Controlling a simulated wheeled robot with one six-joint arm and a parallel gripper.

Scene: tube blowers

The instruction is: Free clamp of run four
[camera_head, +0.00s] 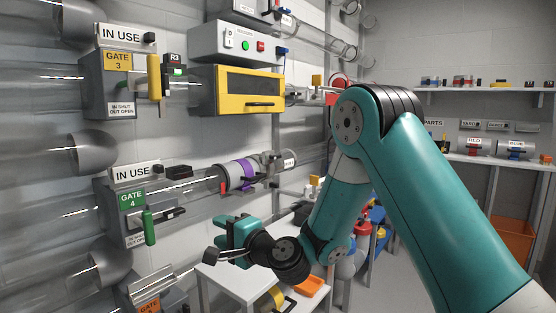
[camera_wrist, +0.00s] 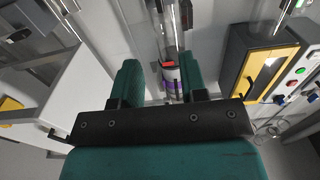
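Run four's clear tube (camera_head: 190,203) leaves the green-labelled GATE 4 box (camera_head: 131,199), which has a green handle (camera_head: 149,226).
A yellow-framed box (camera_head: 249,90) and a button panel (camera_head: 236,43) are above the run. The GATE 3 box (camera_head: 119,80) is above GATE 4. A white table (camera_head: 235,283) stands below my gripper. Pipes line the left wall; shelves are at the right.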

